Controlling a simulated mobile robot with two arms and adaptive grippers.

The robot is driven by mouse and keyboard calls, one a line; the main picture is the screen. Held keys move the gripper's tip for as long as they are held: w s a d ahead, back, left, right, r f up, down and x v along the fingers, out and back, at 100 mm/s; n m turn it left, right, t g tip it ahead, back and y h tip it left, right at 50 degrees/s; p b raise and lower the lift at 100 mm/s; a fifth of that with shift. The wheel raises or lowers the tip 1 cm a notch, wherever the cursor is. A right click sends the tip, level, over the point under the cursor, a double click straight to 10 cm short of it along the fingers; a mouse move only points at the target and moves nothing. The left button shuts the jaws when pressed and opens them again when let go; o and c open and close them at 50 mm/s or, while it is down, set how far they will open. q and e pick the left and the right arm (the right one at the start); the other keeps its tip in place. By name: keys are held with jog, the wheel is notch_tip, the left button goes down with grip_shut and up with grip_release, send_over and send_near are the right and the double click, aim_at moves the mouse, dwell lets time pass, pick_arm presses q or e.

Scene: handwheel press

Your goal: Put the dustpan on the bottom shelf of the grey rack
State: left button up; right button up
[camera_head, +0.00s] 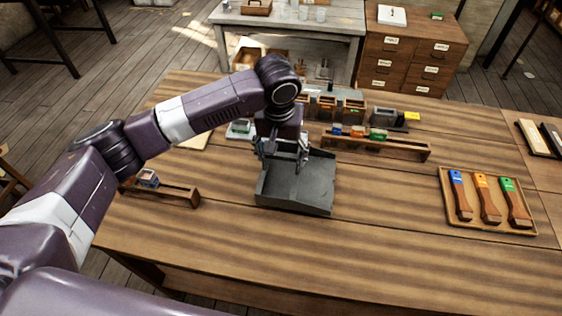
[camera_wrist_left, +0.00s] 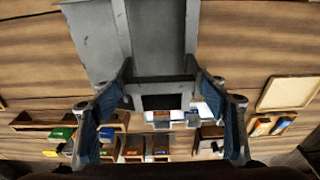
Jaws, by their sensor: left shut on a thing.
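The grey dustpan (camera_head: 305,186) lies on the wooden table near its middle, its flat open pan toward the front. My left gripper (camera_head: 284,150) is over its rear end and shut on it. In the left wrist view the dustpan (camera_wrist_left: 95,38) fills the top, and my left gripper (camera_wrist_left: 162,95) has its fingers on either side of its rear part. The exact contact is hard to see. My right gripper is in neither view. I cannot pick out a grey rack for certain.
A tray with three brushes (camera_head: 447,216) lies at the right. A long wooden holder (camera_head: 400,151) stands behind the dustpan, and a small wooden box (camera_head: 181,196) is at the left. A grey table (camera_head: 340,18) and drawer cabinet (camera_head: 413,52) stand behind. The front tabletop is clear.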

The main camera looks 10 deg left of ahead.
aim_at(281, 178)
pick_arm(q)
notch_tip(281, 178, down, 3)
jog(key=shift+r, duration=0.15)
jog(key=shift+f, duration=0.45)
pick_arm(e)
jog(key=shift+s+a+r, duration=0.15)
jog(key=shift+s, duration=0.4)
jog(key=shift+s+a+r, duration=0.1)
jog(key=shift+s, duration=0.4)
pick_arm(q)
jog(key=o, duration=0.8)
jog(key=shift+f, duration=0.1)
jog(key=o, duration=0.3)
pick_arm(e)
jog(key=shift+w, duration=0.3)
pick_arm(q)
jog(key=shift+o, duration=0.2)
